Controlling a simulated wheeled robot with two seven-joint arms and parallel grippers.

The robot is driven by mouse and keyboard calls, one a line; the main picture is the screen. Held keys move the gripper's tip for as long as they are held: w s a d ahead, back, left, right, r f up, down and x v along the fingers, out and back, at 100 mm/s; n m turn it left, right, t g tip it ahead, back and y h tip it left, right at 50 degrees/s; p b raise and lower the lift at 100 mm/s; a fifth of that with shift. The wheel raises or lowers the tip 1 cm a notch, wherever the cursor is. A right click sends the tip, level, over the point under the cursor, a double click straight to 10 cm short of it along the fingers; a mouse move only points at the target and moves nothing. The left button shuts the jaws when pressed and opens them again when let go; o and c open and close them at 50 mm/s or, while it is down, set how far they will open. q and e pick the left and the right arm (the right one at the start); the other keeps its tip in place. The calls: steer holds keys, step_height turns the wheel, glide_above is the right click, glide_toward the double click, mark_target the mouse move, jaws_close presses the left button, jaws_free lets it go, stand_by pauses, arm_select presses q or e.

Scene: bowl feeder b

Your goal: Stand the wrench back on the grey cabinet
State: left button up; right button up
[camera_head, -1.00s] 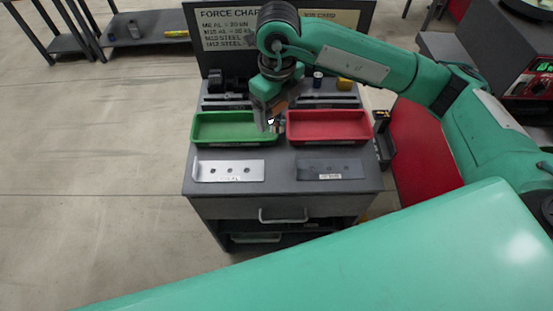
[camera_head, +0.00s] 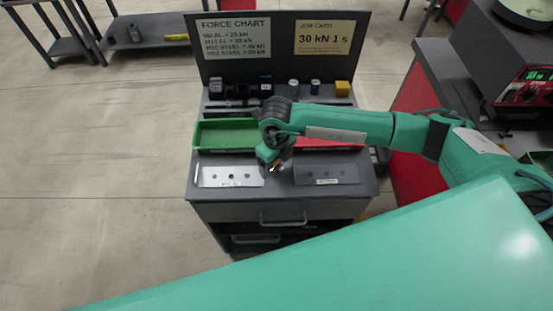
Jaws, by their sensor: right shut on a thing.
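The grey cabinet (camera_head: 283,187) stands in the middle, with two drawers with handles and a dark back board. My right gripper (camera_head: 275,166) is over the front of its top, between the silver plate and the dark plate. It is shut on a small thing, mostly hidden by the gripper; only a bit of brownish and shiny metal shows. I cannot tell whether this is the wrench, and I see no wrench clearly anywhere else. My left gripper is not in view.
On the cabinet are a green tray (camera_head: 222,149), a red tray (camera_head: 330,144) partly behind my arm, a silver plate (camera_head: 230,183) and a dark plate (camera_head: 326,182). Small items, including a yellow block (camera_head: 342,88), line the back shelf.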

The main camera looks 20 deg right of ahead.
steer(key=shift+f, duration=0.3)
steer(key=o, duration=0.8)
steer(key=shift+f, duration=0.15)
steer(key=o, duration=0.4)
